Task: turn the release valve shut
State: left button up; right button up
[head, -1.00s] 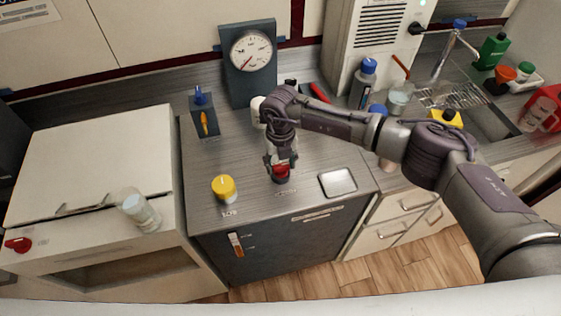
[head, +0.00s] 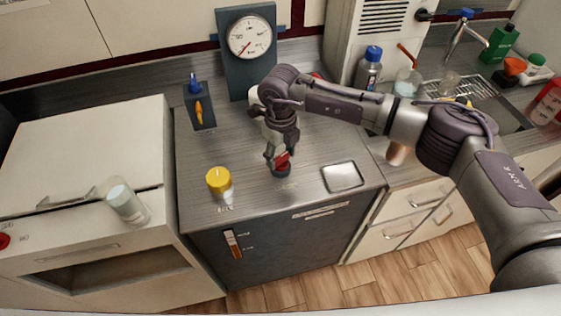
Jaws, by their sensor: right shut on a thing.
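A red valve knob (head: 282,161) stands on a dark round base on the grey counter top, near its front edge. My right gripper (head: 280,157) points down over it and is shut on it. The fingers hide part of the knob, and the label in front of it is too small to read. A yellow knob (head: 218,180) stands to its left. A round dial gauge (head: 250,38) on a dark panel stands behind, its needle pointing to the lower left. My left gripper is not in view.
A dark box with an orange lever (head: 199,107) stands at the back left. A square metal plate (head: 342,177) lies right of the red knob. A glass (head: 126,204) stands on the white unit at left. Bottles and a sink (head: 500,112) are at right.

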aim_at(280, 156)
jog(key=n+b, duration=0.8)
jog(key=b, duration=0.1)
jog(key=shift+f+b, duration=0.2)
jog(key=shift+b, duration=0.15)
jog(key=n+b, duration=0.2)
jog(key=n, duration=0.1)
jog(key=shift+r, duration=0.1)
jog(key=shift+r+n+b, duration=0.15)
jog(key=shift+n+b, duration=0.5)
jog(key=shift+n, duration=0.15)
jog(key=o, duration=1.2)
jog(key=shift+c, duration=0.2)
notch_tip(280, 156, up, 12)
